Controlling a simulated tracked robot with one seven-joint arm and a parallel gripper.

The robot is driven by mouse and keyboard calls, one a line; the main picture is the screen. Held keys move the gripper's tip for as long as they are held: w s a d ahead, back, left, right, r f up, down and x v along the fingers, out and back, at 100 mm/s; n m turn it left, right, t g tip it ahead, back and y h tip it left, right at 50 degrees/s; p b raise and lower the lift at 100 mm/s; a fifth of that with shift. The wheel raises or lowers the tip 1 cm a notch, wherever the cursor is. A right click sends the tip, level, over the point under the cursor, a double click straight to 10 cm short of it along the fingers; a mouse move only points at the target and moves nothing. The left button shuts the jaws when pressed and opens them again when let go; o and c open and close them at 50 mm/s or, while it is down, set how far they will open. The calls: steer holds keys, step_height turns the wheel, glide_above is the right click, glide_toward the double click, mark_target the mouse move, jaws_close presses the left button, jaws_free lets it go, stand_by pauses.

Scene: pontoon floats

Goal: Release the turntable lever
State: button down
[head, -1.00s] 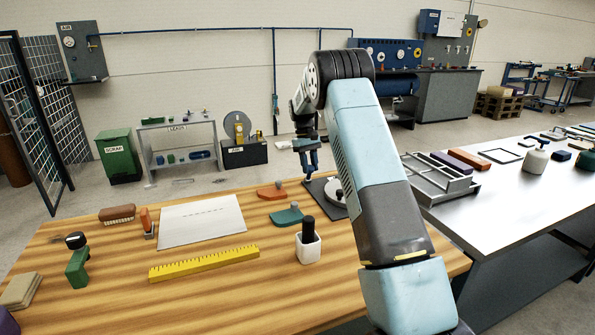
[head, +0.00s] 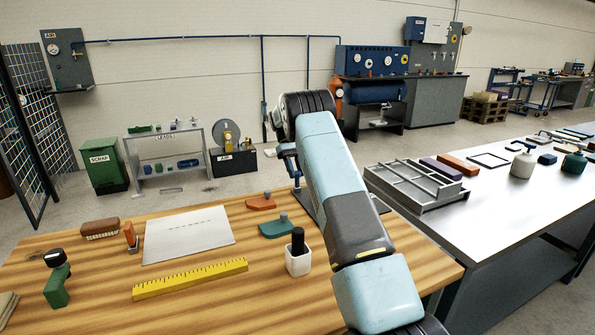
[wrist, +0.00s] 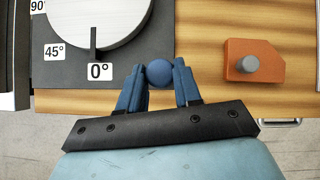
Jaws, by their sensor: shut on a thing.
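The turntable is a pale round disc (wrist: 95,15) on a dark base plate (wrist: 60,72) with 0°, 45° and 90° labels. A black pointer at the disc's edge stands at the 0° label (wrist: 99,71). A blue ball knob (wrist: 159,72), seemingly the lever's, sits at the plate's edge. My gripper (wrist: 160,77) has its blue fingers shut on this knob, one on each side. The lever's shaft below the knob is hidden. In the head view my arm covers most of the turntable, and only part of my gripper (head: 293,175) shows beside it.
An orange block with a grey knob (wrist: 252,62) lies right of my gripper in the wrist view. In the head view, a green block (head: 277,228), white cup (head: 297,262), yellow ruler (head: 190,279) and paper sheet (head: 188,235) lie on the wooden bench. A metal rack (head: 415,185) stands at right.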

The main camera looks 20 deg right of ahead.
steer(key=shift+d, duration=0.15)
steer(key=c, duration=0.8)
jaws_free()
steer(key=shift+r, duration=0.1)
steer(key=shift+r, duration=0.25)
step_height(320, 180, up, 2)
steer(key=shift+w+r, duration=0.1)
steer(key=s+r, duration=0.3)
steer(key=s, duration=0.1)
steer(key=s+a+r, duration=0.1)
steer(key=s+r, duration=0.2)
steer(key=s, duration=0.2)
steer(key=s+a+r, duration=0.1)
steer(key=s+r, duration=0.3)
steer(key=s, duration=0.1)
steer(key=shift+a, duration=0.1)
